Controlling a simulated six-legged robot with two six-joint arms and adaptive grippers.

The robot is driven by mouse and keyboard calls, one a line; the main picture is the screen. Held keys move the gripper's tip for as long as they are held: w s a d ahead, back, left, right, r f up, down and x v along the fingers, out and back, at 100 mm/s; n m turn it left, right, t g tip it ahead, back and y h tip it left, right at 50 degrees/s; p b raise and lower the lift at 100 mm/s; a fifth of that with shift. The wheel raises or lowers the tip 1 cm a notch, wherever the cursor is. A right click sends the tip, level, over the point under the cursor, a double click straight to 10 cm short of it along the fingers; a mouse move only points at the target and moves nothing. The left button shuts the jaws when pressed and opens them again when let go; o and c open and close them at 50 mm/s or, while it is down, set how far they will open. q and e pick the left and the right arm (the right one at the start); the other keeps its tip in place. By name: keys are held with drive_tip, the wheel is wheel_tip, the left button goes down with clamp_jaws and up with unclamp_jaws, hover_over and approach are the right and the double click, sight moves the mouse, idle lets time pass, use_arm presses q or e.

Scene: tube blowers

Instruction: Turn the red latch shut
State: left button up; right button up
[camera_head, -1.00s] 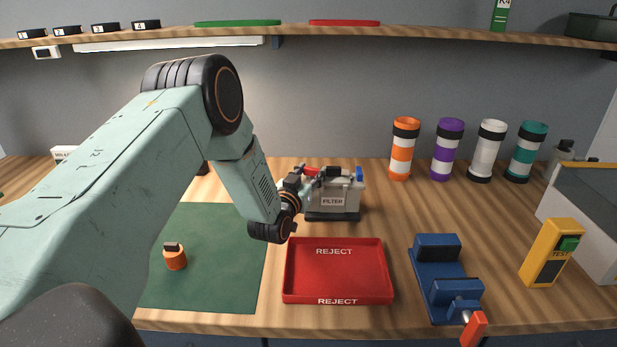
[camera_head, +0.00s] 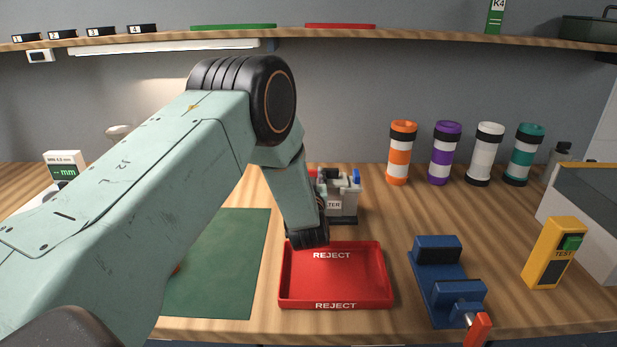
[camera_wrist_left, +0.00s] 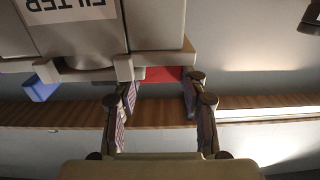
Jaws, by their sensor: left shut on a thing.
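The grey filter box (camera_head: 345,205) stands on the bench behind the red tray, partly hidden by my left arm. Its upside-down label shows in the left wrist view (camera_wrist_left: 70,12). The red latch (camera_wrist_left: 163,75) shows at the box's edge, between my left gripper's fingers. A small red bit of it also shows in the head view (camera_head: 312,173). My left gripper (camera_wrist_left: 160,97) is shut on the red latch, with one finger on each side. In the head view its fingers are hidden behind my wrist. A blue latch (camera_head: 357,176) sits on the box's right side. My right gripper is out of view.
The red reject tray (camera_head: 335,302) lies just in front of the box and below my wrist. A green mat (camera_head: 230,270) is left of it. A blue fixture (camera_head: 437,285), a yellow tester (camera_head: 553,255) and several banded tubes stand to the right.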

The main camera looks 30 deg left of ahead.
use_arm(q)
drive_tip(key=shift+w+r, duration=0.1)
drive_tip(key=shift+r, duration=0.15)
drive_tip(key=o, duration=1.2)
drive_tip(key=shift+a, duration=0.15)
drive_tip(key=shift+c, duration=0.2)
drive_tip(key=shift+d, duration=0.2)
